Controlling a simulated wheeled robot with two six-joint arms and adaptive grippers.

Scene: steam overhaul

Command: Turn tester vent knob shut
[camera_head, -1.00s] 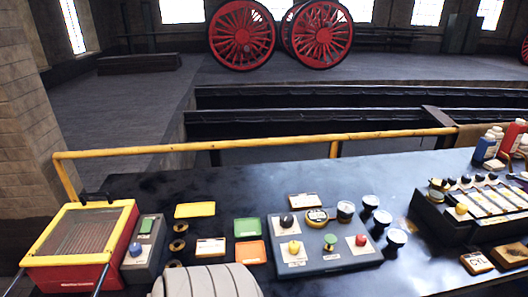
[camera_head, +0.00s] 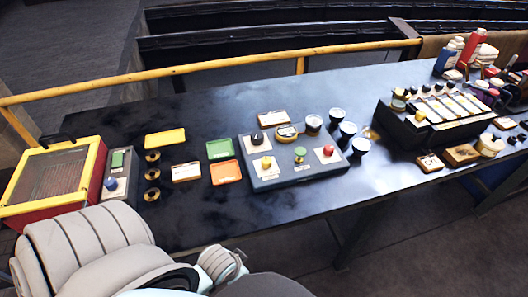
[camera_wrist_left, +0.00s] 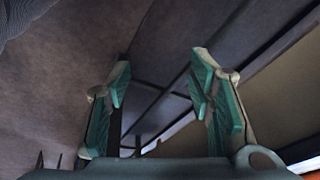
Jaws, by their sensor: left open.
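The tester appears to be the grey panel (camera_head: 312,174) on the dark bench. It carries a black knob (camera_head: 257,138), a yellow knob (camera_head: 266,162), a green-topped knob (camera_head: 300,151), a red knob (camera_head: 328,150) and a round yellow-rimmed gauge (camera_head: 287,131). I cannot read which knob is the vent. My left gripper (camera_wrist_left: 162,72) shows in the left wrist view, its green-padded fingers apart with nothing between them. In the head view part of my arm shows at the lower left, but no gripper. The tester is not identifiable in the wrist view. My right gripper is not in view.
A red and yellow box (camera_head: 55,180) and a grey box with a blue button (camera_head: 121,178) stand at the left. Green (camera_head: 220,149) and orange (camera_head: 226,172) trays sit beside the panel, dark cups (camera_head: 347,130) at its right. A yellow rail (camera_head: 215,65) runs behind the bench.

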